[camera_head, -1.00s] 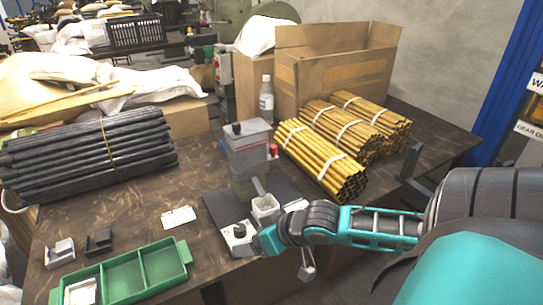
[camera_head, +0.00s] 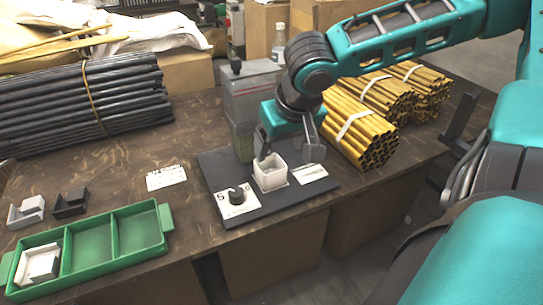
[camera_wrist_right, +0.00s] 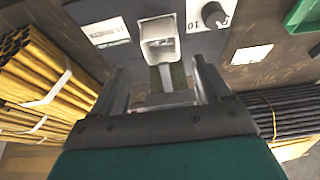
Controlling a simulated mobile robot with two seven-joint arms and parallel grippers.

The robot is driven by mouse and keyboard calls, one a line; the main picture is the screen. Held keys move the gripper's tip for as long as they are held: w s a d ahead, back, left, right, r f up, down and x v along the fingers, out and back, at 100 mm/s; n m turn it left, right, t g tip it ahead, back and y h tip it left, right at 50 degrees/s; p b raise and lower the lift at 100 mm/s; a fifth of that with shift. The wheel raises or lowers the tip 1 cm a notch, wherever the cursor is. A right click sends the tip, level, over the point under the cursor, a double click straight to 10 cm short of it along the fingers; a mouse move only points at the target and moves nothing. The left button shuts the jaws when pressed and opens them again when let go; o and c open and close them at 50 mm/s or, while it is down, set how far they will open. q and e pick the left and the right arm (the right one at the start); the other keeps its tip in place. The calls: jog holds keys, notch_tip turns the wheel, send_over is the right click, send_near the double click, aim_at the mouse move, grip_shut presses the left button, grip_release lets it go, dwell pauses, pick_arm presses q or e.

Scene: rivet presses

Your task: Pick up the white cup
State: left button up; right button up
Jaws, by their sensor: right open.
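The white cup (camera_head: 270,176) is a small square open-topped box. It stands upright on the dark base plate (camera_head: 226,160) of the grey press (camera_head: 250,95). My right gripper (camera_head: 288,150) is open just above and behind the cup, its two fingers apart and pointing down. The right wrist view shows the cup (camera_wrist_right: 160,48) beyond the open fingertips (camera_wrist_right: 160,75), with nothing held. From the head view I cannot tell whether a finger touches the cup. My left gripper is not in view.
A black knob (camera_head: 237,196) on a white plate sits left of the cup. Yellow tube bundles (camera_head: 362,125) lie to the right, dark tubes (camera_head: 80,105) to the left. A green tray (camera_head: 92,245) is at the front left. The table between tray and press is mostly clear.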

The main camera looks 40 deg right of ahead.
jog(key=b, duration=0.2)
send_near(271, 167)
jog(key=shift+s+a+f, duration=0.35)
jog(key=shift+s+a, duration=0.05)
jog(key=shift+a, duration=0.1)
jog(key=shift+s+a+f, duration=0.35)
jog(key=shift+a, duration=0.15)
jog(key=shift+b+x, duration=0.3)
jog(key=shift+x, duration=0.5)
jog(key=b+x, duration=0.1)
jog(key=x, duration=0.1)
jog(key=b+x, duration=0.1)
jog(key=shift+w+d+f, duration=0.1)
jog(key=shift+w+f, duration=0.15)
jog(key=shift+w, duration=0.15)
jog(key=shift+w+f, duration=0.15)
jog(key=shift+f, duration=0.1)
jog(key=shift+d, duration=0.1)
jog(key=c, duration=0.8)
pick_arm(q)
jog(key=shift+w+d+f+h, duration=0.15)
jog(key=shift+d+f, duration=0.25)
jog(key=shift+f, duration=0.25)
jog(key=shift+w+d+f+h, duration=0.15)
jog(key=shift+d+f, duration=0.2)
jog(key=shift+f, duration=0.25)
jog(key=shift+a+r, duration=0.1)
